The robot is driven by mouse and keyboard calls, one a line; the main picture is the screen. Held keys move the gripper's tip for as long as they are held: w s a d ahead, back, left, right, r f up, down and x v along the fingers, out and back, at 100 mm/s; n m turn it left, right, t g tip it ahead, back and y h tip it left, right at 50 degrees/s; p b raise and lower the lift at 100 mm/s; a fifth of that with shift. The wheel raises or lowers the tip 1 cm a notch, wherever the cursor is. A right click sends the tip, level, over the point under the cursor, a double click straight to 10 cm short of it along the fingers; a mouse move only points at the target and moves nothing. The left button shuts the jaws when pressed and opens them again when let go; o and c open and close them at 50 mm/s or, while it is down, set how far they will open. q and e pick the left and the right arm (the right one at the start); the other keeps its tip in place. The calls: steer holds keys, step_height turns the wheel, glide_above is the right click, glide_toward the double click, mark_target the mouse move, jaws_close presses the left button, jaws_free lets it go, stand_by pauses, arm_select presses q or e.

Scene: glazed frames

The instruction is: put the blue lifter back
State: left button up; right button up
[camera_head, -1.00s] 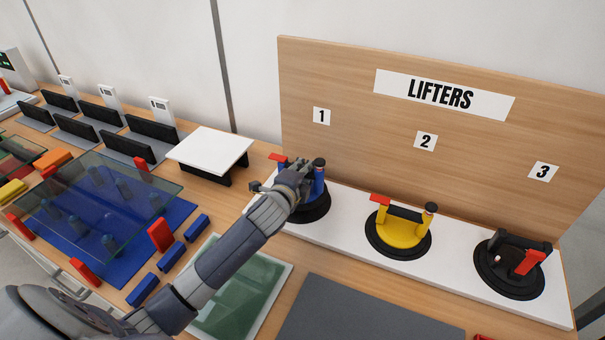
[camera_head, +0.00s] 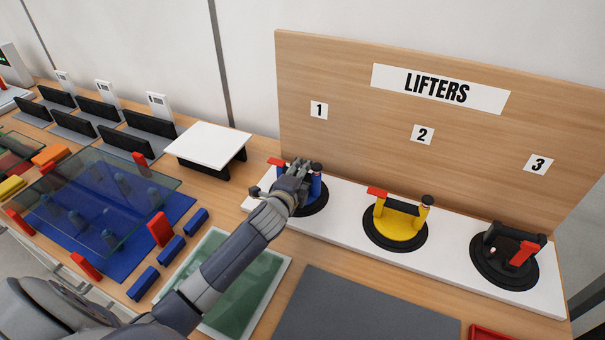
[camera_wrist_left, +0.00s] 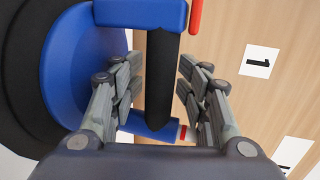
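The blue lifter (camera_head: 316,190) stands on its black suction disc on the white strip under number 1 (camera_head: 319,110). It is partly hidden behind my left gripper (camera_head: 298,174). In the left wrist view, the open fingers of my left gripper (camera_wrist_left: 159,72) lie on either side of the lifter's black handle bar (camera_wrist_left: 161,85), with a gap on each side. The lifter's blue body (camera_wrist_left: 85,65) and red lever (camera_wrist_left: 196,12) also show there. My right gripper is not in view.
The yellow lifter (camera_head: 396,233) stands under number 2 and a black lifter with a red lever (camera_head: 504,256) under number 3. The LIFTERS board (camera_head: 340,75) rises behind. A green glass pane (camera_head: 235,285) and a dark grey mat (camera_head: 365,310) lie in front.

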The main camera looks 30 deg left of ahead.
arm_select(q)
steer(key=b+v, duration=0.1)
steer(key=v, duration=1.1)
steer(key=shift+b, duration=0.3)
steer(key=shift+r, duration=0.15)
